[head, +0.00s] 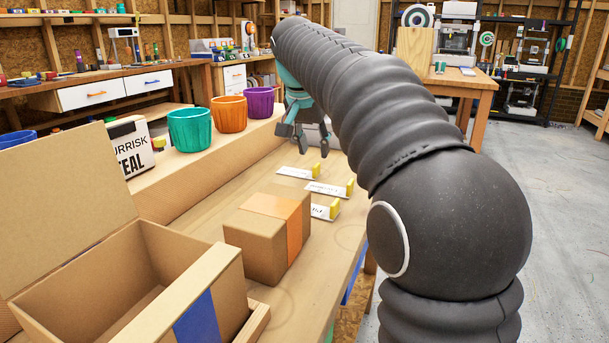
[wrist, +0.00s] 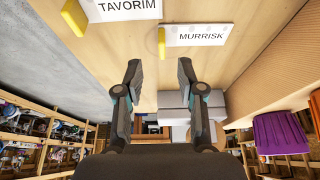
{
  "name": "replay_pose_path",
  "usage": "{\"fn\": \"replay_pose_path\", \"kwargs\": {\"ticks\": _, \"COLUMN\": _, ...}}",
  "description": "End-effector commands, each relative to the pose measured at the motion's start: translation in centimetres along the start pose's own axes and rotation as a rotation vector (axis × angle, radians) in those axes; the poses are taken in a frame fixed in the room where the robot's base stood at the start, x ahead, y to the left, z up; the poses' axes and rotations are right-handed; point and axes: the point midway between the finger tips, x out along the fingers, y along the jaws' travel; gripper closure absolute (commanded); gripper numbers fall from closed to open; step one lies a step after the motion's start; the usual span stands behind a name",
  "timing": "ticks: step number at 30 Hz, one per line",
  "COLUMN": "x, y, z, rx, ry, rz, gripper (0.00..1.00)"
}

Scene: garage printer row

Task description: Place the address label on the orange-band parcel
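The orange-band parcel (head: 267,238) is a closed cardboard box with an orange band, standing on the wooden bench. Behind it lie three white labels with yellow tabs: a far one (head: 291,172), a middle one (head: 325,188) and a near one (head: 319,212) partly behind the parcel. The wrist view shows a label reading MURRISK (wrist: 200,37) and one reading TAVORIM (wrist: 122,9). My gripper (head: 305,143) is above the bench beyond the far label. In the wrist view its fingers (wrist: 158,75) are spread with nothing between them, apart from the labels.
An open box with a blue band (head: 197,320) stands front left. A raised ledge on the left bears a sign (head: 131,150) showing "URRISK" and "TEAL", and teal (head: 190,130), orange (head: 229,115) and purple (head: 258,103) pots. Grey boxes (wrist: 190,103) lie beyond the labels.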

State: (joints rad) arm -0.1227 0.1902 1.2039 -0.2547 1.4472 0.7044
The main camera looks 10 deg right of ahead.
Motion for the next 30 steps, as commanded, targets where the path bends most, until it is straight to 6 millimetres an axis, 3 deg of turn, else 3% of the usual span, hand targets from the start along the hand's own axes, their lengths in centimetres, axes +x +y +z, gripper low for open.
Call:
{"fn": "replay_pose_path", "kwargs": {"ticks": 12, "x": 4.8, "y": -0.2, "z": 0.3, "rx": -0.001, "ry": -0.002, "rz": 0.001, "gripper": 0.61}}
{"fn": "replay_pose_path", "kwargs": {"ticks": 21, "x": 5.2, "y": -0.3, "z": 0.2, "rx": 0.000, "ry": 0.000, "rz": -0.001, "gripper": 0.61}}
{"fn": "replay_pose_path", "kwargs": {"ticks": 22, "x": 5.2, "y": -0.3, "z": 0.2, "rx": 0.000, "ry": 0.000, "rz": -0.001, "gripper": 0.64}}
{"fn": "replay_pose_path", "kwargs": {"ticks": 26, "x": 5.2, "y": -0.3, "z": 0.2, "rx": 0.000, "ry": 0.000, "rz": 0.000, "gripper": 0.96}}
{"fn": "replay_pose_path", "kwargs": {"ticks": 30, "x": 5.2, "y": -0.3, "z": 0.2, "rx": 0.000, "ry": 0.000, "rz": 0.000, "gripper": 1.00}}
